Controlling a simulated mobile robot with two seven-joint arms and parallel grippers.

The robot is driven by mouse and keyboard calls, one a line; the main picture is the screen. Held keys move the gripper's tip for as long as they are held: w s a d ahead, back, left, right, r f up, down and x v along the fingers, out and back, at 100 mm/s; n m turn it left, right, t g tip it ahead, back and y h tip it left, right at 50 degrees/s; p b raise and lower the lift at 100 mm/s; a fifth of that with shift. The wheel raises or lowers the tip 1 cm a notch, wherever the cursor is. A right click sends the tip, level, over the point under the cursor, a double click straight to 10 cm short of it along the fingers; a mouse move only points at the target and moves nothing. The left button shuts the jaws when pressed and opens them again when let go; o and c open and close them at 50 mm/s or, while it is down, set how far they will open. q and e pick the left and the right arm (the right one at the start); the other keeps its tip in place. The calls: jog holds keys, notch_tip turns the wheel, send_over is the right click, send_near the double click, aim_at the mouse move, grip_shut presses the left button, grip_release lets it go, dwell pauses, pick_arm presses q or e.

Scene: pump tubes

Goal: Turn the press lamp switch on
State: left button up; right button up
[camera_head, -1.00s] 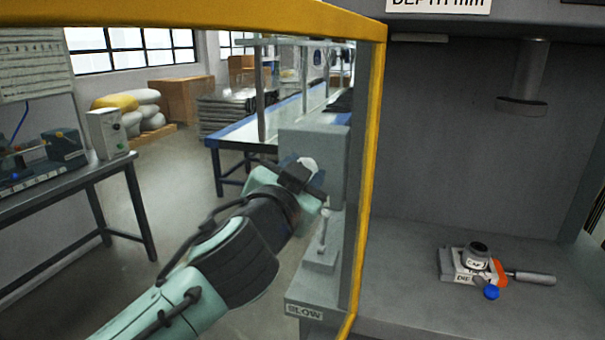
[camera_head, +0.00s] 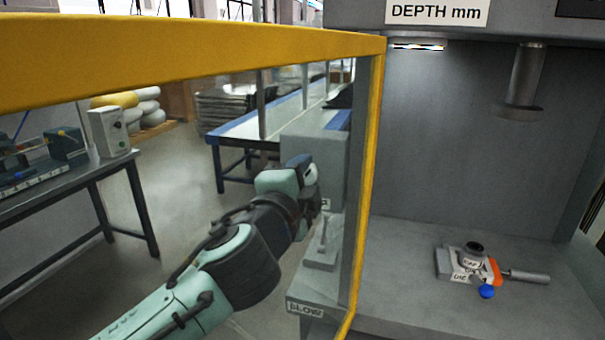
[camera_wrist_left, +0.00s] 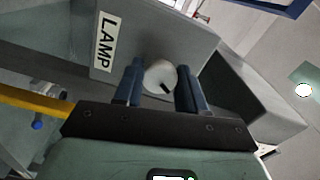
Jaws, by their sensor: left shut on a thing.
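The lamp switch is a round white knob (camera_wrist_left: 160,75) with a dark mark, on a grey box (camera_head: 341,165) labelled LAMP (camera_wrist_left: 104,43) in the left wrist view. My left gripper (camera_head: 312,172) reaches the box's front in the head view, outside the yellow frame. In the wrist view, the gripper's two blue fingers (camera_wrist_left: 159,82) sit either side of the knob, shut on it. The lamp strip (camera_head: 417,46) under the press's top glows bright white. My right gripper is not in view.
A yellow-framed clear panel (camera_head: 368,180) stands between my left arm and the press interior. A small lever (camera_head: 322,245) stands below the box, above a SLOW label (camera_head: 305,309). A fixture with an orange part (camera_head: 494,270) and handle sits on the press bed (camera_head: 420,300).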

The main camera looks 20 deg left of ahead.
pick_arm(q)
jog(key=shift+m, duration=1.1)
jog(key=shift+p, duration=0.3)
jog(key=o, duration=1)
jog(key=shift+o, duration=0.2)
jog(key=s, duration=1.2)
jog(key=shift+a+b, duration=0.2)
jog(key=shift+b, duration=0.15)
